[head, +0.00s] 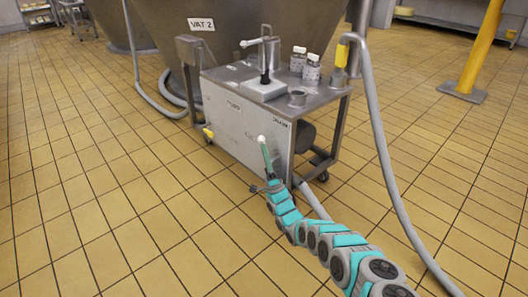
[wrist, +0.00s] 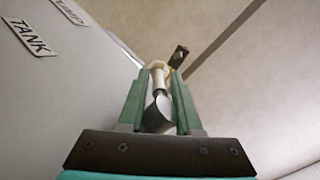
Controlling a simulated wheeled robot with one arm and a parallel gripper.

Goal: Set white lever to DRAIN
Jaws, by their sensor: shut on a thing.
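The white lever (head: 262,139) is on the front panel of the steel cart (head: 225,125), towards its right side. In the head view only its pale end shows beside my fingertips. In the wrist view the white lever (wrist: 157,75) lies between the two green fingers, with a grey metal part behind it. My gripper (head: 264,146) is shut on the lever; it also shows in the wrist view (wrist: 158,72). A TANK label (wrist: 35,38) is readable on the panel at the upper left of the wrist view. I cannot read a DRAIN label or tell which position the lever is in.
A yellow-tipped part (head: 208,133) shows at the cart's lower left. Jars (head: 311,68) and a pump handle (head: 262,43) are on the cart top. A grey hose (head: 375,120) hangs to the floor at the right. VAT 2 (head: 175,30) stands behind. Tiled floor is open to the left.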

